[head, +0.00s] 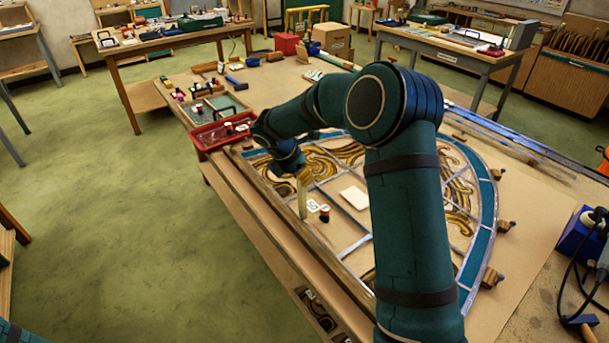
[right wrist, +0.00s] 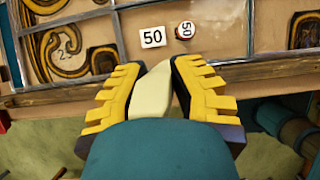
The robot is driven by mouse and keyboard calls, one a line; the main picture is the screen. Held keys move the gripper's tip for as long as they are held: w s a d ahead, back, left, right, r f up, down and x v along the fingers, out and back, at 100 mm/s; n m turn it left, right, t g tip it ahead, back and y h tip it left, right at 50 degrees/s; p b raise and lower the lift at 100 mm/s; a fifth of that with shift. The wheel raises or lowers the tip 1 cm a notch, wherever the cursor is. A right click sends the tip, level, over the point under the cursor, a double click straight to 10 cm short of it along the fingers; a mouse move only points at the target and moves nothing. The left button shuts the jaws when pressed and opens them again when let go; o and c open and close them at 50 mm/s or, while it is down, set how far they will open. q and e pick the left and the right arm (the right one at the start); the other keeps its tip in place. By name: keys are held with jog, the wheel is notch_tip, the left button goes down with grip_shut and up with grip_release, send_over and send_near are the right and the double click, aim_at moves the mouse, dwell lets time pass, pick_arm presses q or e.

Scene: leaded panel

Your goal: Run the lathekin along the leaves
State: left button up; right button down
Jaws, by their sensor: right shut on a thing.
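My right gripper (right wrist: 160,72) is shut on a pale cream, flat lathekin (right wrist: 152,92). In the head view the lathekin (head: 302,199) points down from the gripper (head: 302,174) near the left side of the leaded panel. The panel (head: 487,215) has grey lead strips, brown-gold swirling leaves (head: 318,163) and a blue curved border. The swirls also show at the left of the right wrist view (right wrist: 50,50). The lathekin's tip lies close to the panel's near edge strip; whether it touches lead is unclear. My arm hides the panel's middle. My left gripper is out of view.
A wooden batten (head: 262,205) borders the panel. A red tray (head: 212,134) stands at the left edge. A blank white card (head: 354,197) lies on the panel.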

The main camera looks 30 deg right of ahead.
jog(key=shift+w, duration=0.2)
jog(key=w+p, duration=0.5)
jog(key=w, duration=0.3)
jog(key=shift+w+a, duration=0.25)
jog(key=shift+a, duration=0.1)
dwell(0.8)
notch_tip(320, 180, up, 5)
jog(key=shift+p, duration=0.75)
jog(key=shift+d, duration=0.1)
